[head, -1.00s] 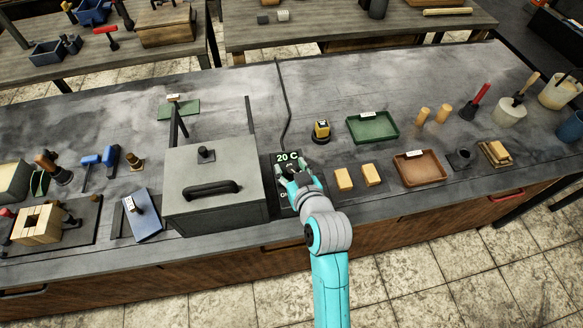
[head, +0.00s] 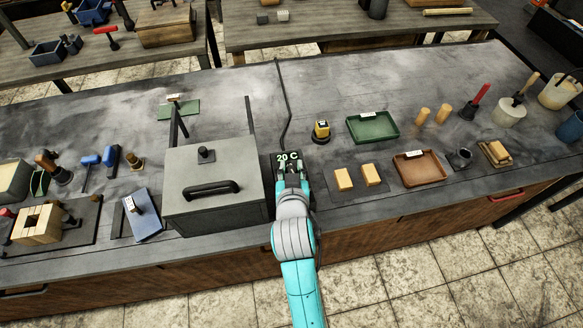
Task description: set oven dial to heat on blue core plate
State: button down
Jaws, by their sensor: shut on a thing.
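The oven (head: 212,190) is a grey box with a black handle on its lid, standing left of centre on the bench. Its control panel, with a display (head: 288,156) reading 20 C, is at its right side. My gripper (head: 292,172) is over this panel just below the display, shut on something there. The dial is hidden behind my gripper and wrist.
Two tan blocks (head: 343,179) lie right of my arm. A yellow and black device (head: 321,131), a green tray (head: 373,127) and a brown tray (head: 421,168) stand further right. A black cable (head: 286,103) runs behind the panel. The bench behind the oven is mostly clear.

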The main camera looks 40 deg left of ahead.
jog(key=shift+f+m+t+h, duration=0.15)
jog(key=shift+m+t+h, duration=0.25)
jog(key=shift+m+h, duration=0.1)
jog(key=c, duration=0.8)
grip_release()
jog(key=shift+c, duration=0.2)
jog(key=v, duration=1.2)
jog(key=shift+d, duration=0.1)
